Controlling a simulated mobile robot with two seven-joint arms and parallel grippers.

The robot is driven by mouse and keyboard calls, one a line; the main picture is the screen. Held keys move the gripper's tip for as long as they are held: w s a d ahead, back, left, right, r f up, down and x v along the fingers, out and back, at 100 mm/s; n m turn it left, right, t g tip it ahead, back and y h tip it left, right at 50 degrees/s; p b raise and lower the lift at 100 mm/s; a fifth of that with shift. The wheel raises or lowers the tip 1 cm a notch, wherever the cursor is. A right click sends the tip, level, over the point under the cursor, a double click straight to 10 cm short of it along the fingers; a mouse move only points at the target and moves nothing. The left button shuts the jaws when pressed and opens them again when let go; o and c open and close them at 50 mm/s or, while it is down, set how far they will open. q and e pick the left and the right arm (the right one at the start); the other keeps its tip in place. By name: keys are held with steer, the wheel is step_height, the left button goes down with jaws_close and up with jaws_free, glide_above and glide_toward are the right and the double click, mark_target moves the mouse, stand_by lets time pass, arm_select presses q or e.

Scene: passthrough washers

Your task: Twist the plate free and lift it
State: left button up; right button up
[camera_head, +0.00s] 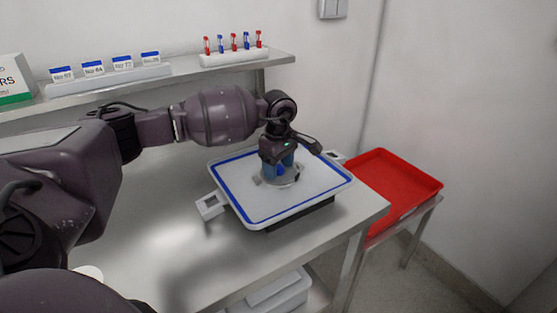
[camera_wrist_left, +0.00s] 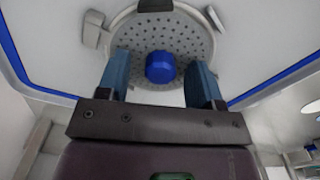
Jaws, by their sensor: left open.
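The plate (camera_wrist_left: 182,37) is a round, grey, perforated disc with a blue knob (camera_wrist_left: 160,67) at its middle. It sits in the white, blue-rimmed top (camera_head: 256,205) of the unit on the table. My left gripper (camera_head: 279,170) is above the plate in the head view. In the wrist view its two blue fingers (camera_wrist_left: 159,80) are apart, one on each side of the knob, with gaps between. In the head view the gripper hides much of the plate. I do not see my right gripper.
A red tray (camera_head: 384,184) stands on a side stand to the right. A shelf (camera_head: 190,79) behind holds labelled blue-and-white boxes and a rack of red and blue tubes (camera_head: 233,54). A white bin (camera_head: 270,294) sits below.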

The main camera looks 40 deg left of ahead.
mark_target(278, 166)
arm_select(q)
steer(key=c, duration=1)
steer(key=shift+n+p, duration=0.75)
steer(key=shift+n, duration=2.25)
arm_select(e)
steer(key=shift+w+r, duration=0.25)
steer(key=shift+r, duration=0.55)
steer(key=shift+w+r, duration=0.2)
steer(key=shift+r, duration=0.55)
arm_select(q)
steer(key=shift+n+p, duration=0.6)
steer(key=shift+n, duration=0.5)
arm_select(e)
steer(key=shift+w+r+t, duration=0.15)
steer(key=shift+r+t, duration=0.15)
steer(key=shift+r, duration=0.2)
arm_select(q)
steer(key=shift+r, duration=0.1)
arm_select(e)
steer(key=shift+r, duration=0.1)
arm_select(q)
steer(key=shift+r+p, duration=1.45)
steer(key=shift+r, duration=1.9)
arm_select(e)
steer(key=r, duration=0.4)
steer(key=shift+w, duration=0.35)
